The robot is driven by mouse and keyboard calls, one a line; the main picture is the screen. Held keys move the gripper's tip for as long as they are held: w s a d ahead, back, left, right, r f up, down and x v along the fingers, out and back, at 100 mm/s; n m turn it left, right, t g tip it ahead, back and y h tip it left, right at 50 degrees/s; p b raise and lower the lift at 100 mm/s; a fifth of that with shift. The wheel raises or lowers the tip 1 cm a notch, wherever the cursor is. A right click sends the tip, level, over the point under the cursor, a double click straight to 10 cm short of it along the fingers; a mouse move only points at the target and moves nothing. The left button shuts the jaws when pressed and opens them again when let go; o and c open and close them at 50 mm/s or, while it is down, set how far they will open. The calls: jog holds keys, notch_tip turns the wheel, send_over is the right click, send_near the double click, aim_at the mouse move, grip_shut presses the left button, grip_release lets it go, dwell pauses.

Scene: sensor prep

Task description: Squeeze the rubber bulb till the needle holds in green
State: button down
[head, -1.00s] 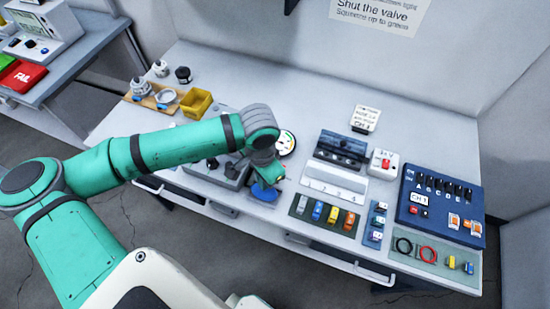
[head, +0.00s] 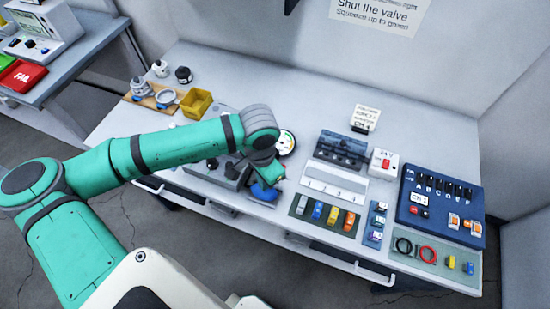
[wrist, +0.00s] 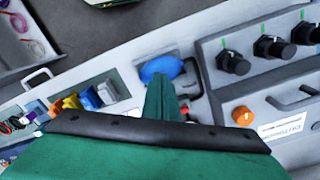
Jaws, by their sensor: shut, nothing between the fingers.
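The blue rubber bulb (head: 263,192) sits at the front edge of the bench, below my gripper (head: 268,177) in the head view. In the wrist view the bulb (wrist: 161,68) lies just beyond the tip of my green gripper (wrist: 163,92). My gripper is shut with nothing between its fingers; whether it touches the bulb I cannot tell. The round white gauge (head: 287,141) shows partly behind my wrist in the head view. Its needle is too small and too covered to read.
A grey box with black knobs (wrist: 233,61) and an orange knob (wrist: 242,115) stands right beside the bulb. A mat with coloured blocks (head: 324,215) and a blue switch panel (head: 440,204) lie to the right. A yellow bin (head: 196,103) stands behind on the left.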

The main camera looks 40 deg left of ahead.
jog(key=shift+f, duration=1.2)
dwell(0.6)
jog(key=shift+r, duration=3.55)
